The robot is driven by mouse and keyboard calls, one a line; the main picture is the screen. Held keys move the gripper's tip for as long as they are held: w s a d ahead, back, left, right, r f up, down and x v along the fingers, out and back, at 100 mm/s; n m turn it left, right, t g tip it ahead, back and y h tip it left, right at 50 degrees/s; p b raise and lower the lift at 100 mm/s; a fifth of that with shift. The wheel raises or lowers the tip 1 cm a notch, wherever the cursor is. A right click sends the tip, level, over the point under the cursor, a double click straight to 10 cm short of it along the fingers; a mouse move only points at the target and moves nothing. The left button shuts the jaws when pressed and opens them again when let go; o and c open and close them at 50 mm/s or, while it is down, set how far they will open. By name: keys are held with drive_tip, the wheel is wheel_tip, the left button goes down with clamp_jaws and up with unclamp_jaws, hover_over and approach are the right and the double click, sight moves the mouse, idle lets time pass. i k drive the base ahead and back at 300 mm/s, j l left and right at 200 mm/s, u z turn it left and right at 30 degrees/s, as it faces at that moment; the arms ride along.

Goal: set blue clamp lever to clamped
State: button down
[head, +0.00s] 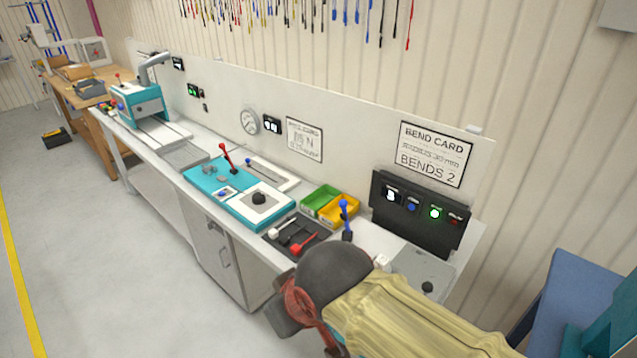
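I cannot tell from this view whether that position is clamped. My arm, with a yellow sleeve and a dark rounded joint, fills the lower middle of the view, in front of the lever.
A black panel (421,224) with lit buttons stands right of the lever. A dark tray (270,236) holds red and white tools. A teal fixture (208,177) has a red lever (226,157).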

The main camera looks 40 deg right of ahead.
sight(344, 204)
drive_tip(key=z, duration=1.2)
